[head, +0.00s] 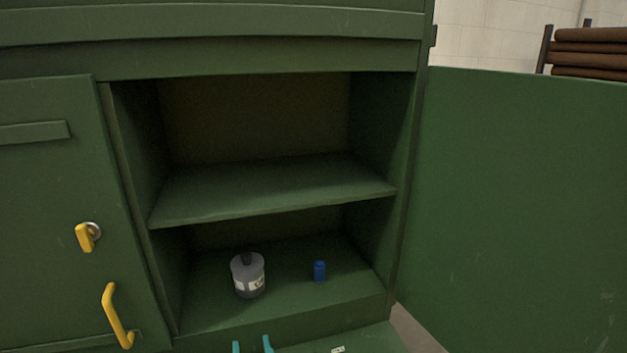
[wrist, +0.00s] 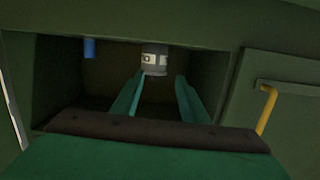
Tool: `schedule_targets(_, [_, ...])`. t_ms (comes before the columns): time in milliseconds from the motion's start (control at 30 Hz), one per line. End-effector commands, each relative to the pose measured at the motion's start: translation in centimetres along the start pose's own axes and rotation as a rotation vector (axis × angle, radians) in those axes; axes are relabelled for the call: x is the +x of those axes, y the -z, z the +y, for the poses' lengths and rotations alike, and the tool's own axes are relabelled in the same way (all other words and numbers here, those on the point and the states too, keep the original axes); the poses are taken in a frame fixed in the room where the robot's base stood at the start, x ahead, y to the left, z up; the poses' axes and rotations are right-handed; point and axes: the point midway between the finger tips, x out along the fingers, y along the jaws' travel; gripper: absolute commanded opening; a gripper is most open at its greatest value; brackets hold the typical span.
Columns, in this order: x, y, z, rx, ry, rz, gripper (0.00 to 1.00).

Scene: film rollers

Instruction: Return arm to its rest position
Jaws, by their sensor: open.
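My gripper (head: 252,346) shows only as two teal fingertips at the bottom edge of the head view, in front of the cabinet's lower shelf. In the wrist view my gripper (wrist: 160,78) has its two teal fingers spread apart with nothing held between them. A grey jar with a pale label (head: 248,275) stands on the cabinet floor beyond the fingertips. It also shows in the wrist view (wrist: 154,58), which looks upside down, past the gap between the fingers. The rest of my arm is out of the head view.
The green cabinet (head: 275,190) is open, with an empty middle shelf. A small blue can (head: 319,271) stands right of the jar. The open door (head: 520,190) extends at right. The left door (head: 50,200) has a yellow handle (head: 117,316). Brown rollers (head: 592,54) lie beyond.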

Motion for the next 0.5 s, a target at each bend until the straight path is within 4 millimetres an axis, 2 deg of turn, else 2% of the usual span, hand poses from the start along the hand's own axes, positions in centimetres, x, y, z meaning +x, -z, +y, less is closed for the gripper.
schedule_targets(267, [-3.7, -7.3, 2.2, 0.033, -0.068, -0.022, 0.4])
schedule_targets(500, [-8.7, -13.0, 3.7, 0.049, -0.133, -0.031, 0.4])
